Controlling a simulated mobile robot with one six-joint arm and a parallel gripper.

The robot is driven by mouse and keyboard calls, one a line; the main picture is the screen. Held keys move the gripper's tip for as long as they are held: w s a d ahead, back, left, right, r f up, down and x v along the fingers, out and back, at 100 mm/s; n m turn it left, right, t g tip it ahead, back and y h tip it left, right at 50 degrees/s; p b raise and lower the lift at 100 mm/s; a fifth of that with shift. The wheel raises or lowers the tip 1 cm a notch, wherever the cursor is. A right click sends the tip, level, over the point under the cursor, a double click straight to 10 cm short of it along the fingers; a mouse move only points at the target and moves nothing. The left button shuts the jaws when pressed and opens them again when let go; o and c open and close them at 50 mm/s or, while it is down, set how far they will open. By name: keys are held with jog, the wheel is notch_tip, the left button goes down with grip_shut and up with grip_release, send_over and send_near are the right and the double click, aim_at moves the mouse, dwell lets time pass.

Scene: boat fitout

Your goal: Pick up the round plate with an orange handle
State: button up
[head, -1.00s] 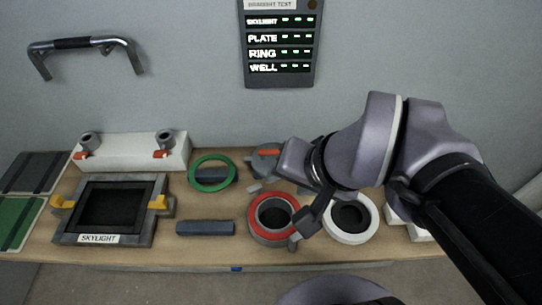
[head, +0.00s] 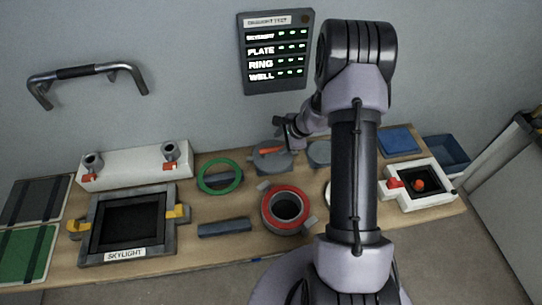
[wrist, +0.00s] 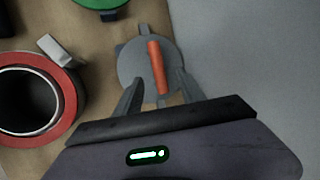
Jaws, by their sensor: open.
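The round grey plate (head: 270,164) lies toward the back of the wooden bench, with an orange bar handle (head: 266,151) across its top. In the wrist view the plate (wrist: 132,66) shows with its orange handle (wrist: 158,68) running up the picture, slightly tilted. My gripper (wrist: 156,92) is open and empty. Its two fingers show on either side of the lower part of the handle, apart from it. In the head view my gripper (head: 285,130) is just above and right of the plate; my arm hides part of the bench.
A green ring (head: 205,186) lies left of the plate. A red-topped ring (head: 269,222) stands in front, close to the plate. A grey bar (head: 224,228) and the skylight frame (head: 100,255) are further left. The wall is close behind the plate.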

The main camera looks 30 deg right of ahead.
aim_at(273, 148)
jog(key=b+x, duration=0.1)
jog(key=x, duration=0.5)
jog(key=shift+f, duration=0.3)
grip_shut()
jog(key=shift+r, duration=0.1)
dwell(0.9)
